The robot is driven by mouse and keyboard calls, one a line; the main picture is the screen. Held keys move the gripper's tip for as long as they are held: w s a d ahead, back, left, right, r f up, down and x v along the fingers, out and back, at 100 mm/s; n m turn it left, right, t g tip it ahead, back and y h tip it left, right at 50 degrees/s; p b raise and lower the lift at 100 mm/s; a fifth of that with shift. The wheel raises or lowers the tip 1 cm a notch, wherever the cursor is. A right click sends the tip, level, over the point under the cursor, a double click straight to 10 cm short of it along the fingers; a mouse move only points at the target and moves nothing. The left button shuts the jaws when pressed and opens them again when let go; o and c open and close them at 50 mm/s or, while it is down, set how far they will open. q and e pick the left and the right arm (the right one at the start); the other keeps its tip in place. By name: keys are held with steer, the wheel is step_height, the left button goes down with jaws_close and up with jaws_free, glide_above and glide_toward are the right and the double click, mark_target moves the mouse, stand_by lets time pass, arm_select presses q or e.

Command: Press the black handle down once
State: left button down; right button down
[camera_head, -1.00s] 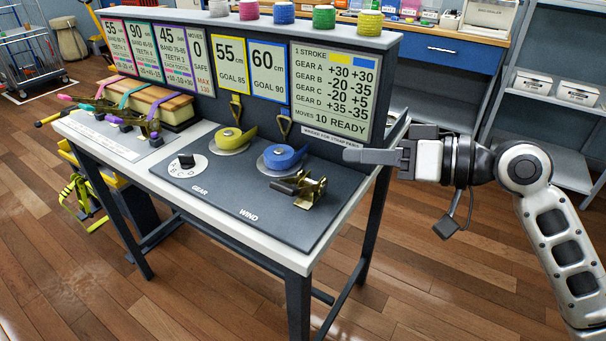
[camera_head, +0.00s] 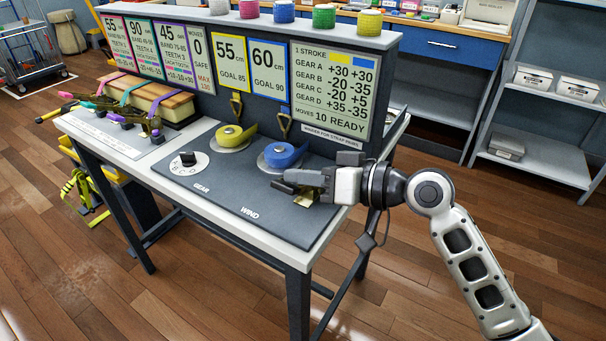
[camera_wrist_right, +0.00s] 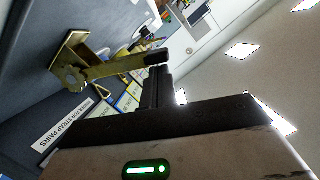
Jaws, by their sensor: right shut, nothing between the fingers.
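The black handle (camera_head: 282,187) belongs to a brass ratchet above the WIND label on the dark panel. My right gripper (camera_head: 290,177) is shut and empty, over the ratchet, its fingertips close above the handle. In the right wrist view the brass bracket (camera_wrist_right: 72,62) and its lever show at the left. The lever ends in the black handle grip (camera_wrist_right: 157,57), right by the ends of my shut fingers (camera_wrist_right: 156,75). I cannot tell whether they touch. In the head view my gripper hides most of the ratchet. My left gripper is out of view.
A blue strap roll (camera_head: 281,155) sits just behind the ratchet, and a yellow roll (camera_head: 231,136) farther left. A black gear knob (camera_head: 188,158) stands on a white dial. The upright sign board (camera_head: 330,85) rises behind and reads "MOVES 10 READY".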

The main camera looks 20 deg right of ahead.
steer(key=f+n, duration=0.1)
steer(key=s+a+f+n+b, duration=0.1)
steer(key=f+n+h, duration=0.1)
steer(key=shift+s+a, duration=0.15)
steer(key=shift+a, duration=0.1)
steer(key=shift+a+f+n+t, duration=0.1)
steer(key=shift+f+n+t, duration=0.2)
steer(key=shift+n, duration=0.1)
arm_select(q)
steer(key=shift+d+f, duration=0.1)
arm_select(e)
steer(key=shift+s+a+f, duration=0.1)
steer(key=shift+f, duration=0.05)
